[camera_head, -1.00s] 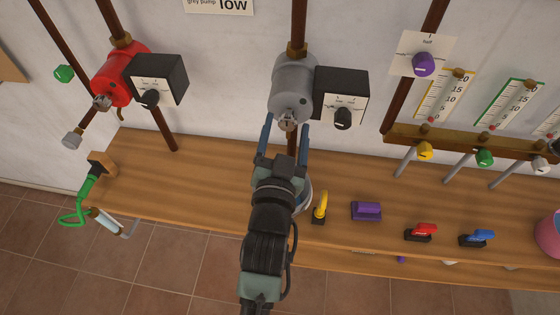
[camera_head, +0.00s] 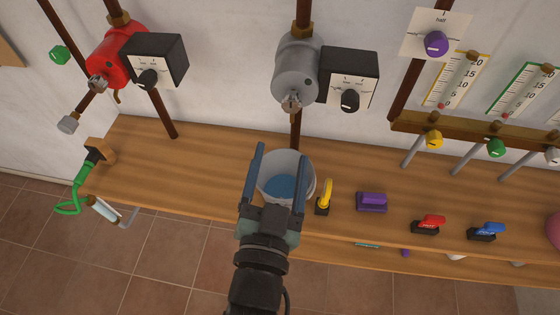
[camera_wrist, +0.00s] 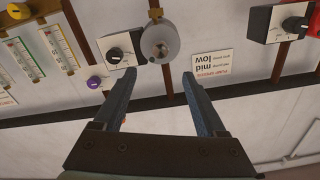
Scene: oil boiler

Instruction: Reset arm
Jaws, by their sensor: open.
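My gripper (camera_head: 280,178) is open and empty in the head view. Its two blue fingers point toward the wall, over the near part of a white bucket (camera_head: 312,172) with blue contents on the wooden bench. The grey pump (camera_head: 297,68) is on its pipe beyond the fingertips, apart from them. In the wrist view the open fingers (camera_wrist: 158,75) frame the grey pump (camera_wrist: 160,42) with nothing between them. Part of the bucket is hidden behind the gripper.
A red pump (camera_head: 112,52) is at the left. The bench (camera_head: 190,165) carries a yellow-handled valve (camera_head: 325,195), a purple block (camera_head: 371,202), a red switch (camera_head: 428,223) and a blue switch (camera_head: 486,230) to the right of the bucket.

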